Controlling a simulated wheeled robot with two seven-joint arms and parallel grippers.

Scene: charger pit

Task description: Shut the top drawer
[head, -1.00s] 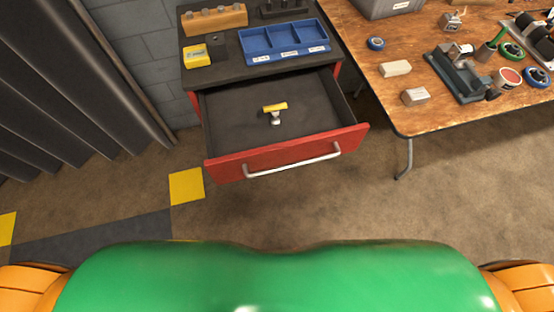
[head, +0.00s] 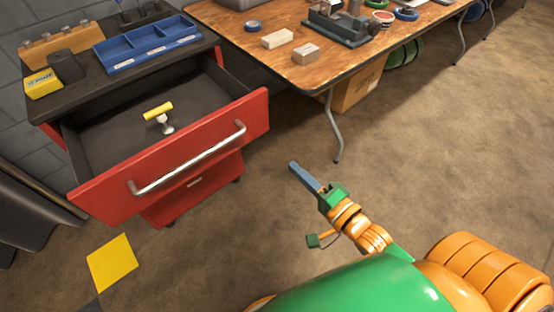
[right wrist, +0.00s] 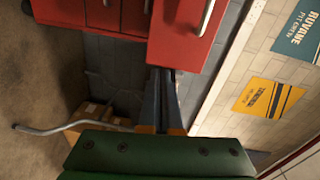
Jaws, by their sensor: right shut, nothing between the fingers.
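The top drawer (head: 95,196) of the red cabinet stands pulled out, with a red front and a long silver handle (head: 190,160). A yellow-topped T-shaped tool (head: 159,116) stands in its dark inside. My right gripper (head: 296,168) is shut and empty, to the right of the drawer front and apart from it in the head view. In the right wrist view, its fingers (right wrist: 165,72) point up the picture towards a red panel (right wrist: 178,40) with a silver handle; whether they touch it I cannot tell. My left gripper is out of view.
On the cabinet top are a blue tray (head: 148,48), a yellow box (head: 43,84) and a wooden block (head: 65,48). A wooden workbench (head: 285,65) stands right of the cabinet, its metal leg (head: 334,130) near my gripper.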

